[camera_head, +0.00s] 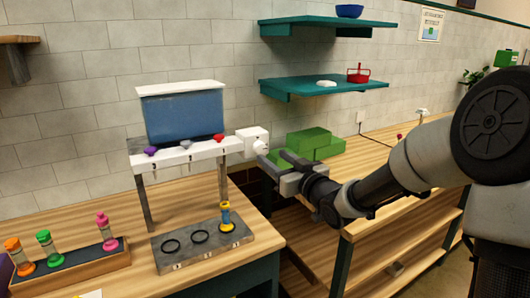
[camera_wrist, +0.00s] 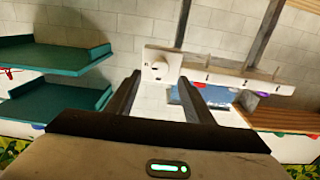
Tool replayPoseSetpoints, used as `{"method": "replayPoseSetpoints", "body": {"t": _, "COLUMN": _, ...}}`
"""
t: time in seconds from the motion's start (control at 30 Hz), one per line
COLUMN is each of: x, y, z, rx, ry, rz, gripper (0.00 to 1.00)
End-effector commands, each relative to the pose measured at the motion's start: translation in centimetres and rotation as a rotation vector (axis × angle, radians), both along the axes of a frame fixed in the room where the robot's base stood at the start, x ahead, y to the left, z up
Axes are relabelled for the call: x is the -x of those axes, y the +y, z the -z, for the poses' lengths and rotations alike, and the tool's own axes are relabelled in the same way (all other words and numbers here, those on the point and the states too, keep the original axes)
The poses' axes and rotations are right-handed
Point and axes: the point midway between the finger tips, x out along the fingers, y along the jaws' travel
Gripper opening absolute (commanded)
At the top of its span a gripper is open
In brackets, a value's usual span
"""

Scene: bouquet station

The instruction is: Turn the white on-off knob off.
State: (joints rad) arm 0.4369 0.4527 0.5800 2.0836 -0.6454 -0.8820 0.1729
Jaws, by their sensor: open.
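The white on-off knob (camera_head: 261,147) sits on a white box (camera_head: 250,134) at the right end of the white rail. In the wrist view, which appears upside down, the knob (camera_wrist: 159,69) is near the centre on its white plate (camera_wrist: 150,52). My gripper (camera_head: 275,158) is open and close to the knob, on its right side in the head view. In the wrist view the two dark fingertips (camera_wrist: 160,78) stand apart on either side of the knob. Nothing is held between them. I cannot tell whether either finger touches the knob.
A grey ring tray (camera_head: 203,247) holds one yellow-and-blue vial. Teal shelves (camera_head: 325,86) hang above. A vial rack (camera_head: 75,268) is at front left.

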Motion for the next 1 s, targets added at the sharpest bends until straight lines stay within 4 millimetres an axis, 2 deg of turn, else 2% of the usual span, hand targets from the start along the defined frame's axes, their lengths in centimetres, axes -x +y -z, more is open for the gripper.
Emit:
{"method": "replayPoseSetpoints", "body": {"t": 0.1, "x": -2.0, "y": 1.5, "z": 0.0, "rx": -0.002, "ry": 0.000, "rz": -0.003, "gripper": 0.47}}
{"method": "replayPoseSetpoints", "body": {"t": 0.3, "x": -4.2, "y": 2.9, "z": 0.0, "rx": -0.001, "ry": 0.001, "rz": -0.002, "gripper": 0.47}}
{"method": "replayPoseSetpoints", "body": {"t": 0.7, "x": -4.9, "y": 3.3, "z": 0.0, "rx": 0.001, "ry": 0.000, "rz": 0.000, "gripper": 0.47}}
{"method": "replayPoseSetpoints", "body": {"t": 0.77, "x": -4.9, "y": 3.3, "z": 0.0, "rx": 0.001, "ry": 0.001, "rz": 0.000, "gripper": 0.41}}
{"method": "replayPoseSetpoints", "body": {"t": 0.97, "x": -4.9, "y": 3.3, "z": 0.0, "rx": 0.001, "ry": 0.001, "rz": 0.000, "gripper": 0.07}}
{"method": "replayPoseSetpoints", "body": {"t": 1.0, "x": -4.9, "y": 3.3, "z": 0.0, "rx": 0.001, "ry": 0.001, "rz": 0.000, "gripper": 0.06}}
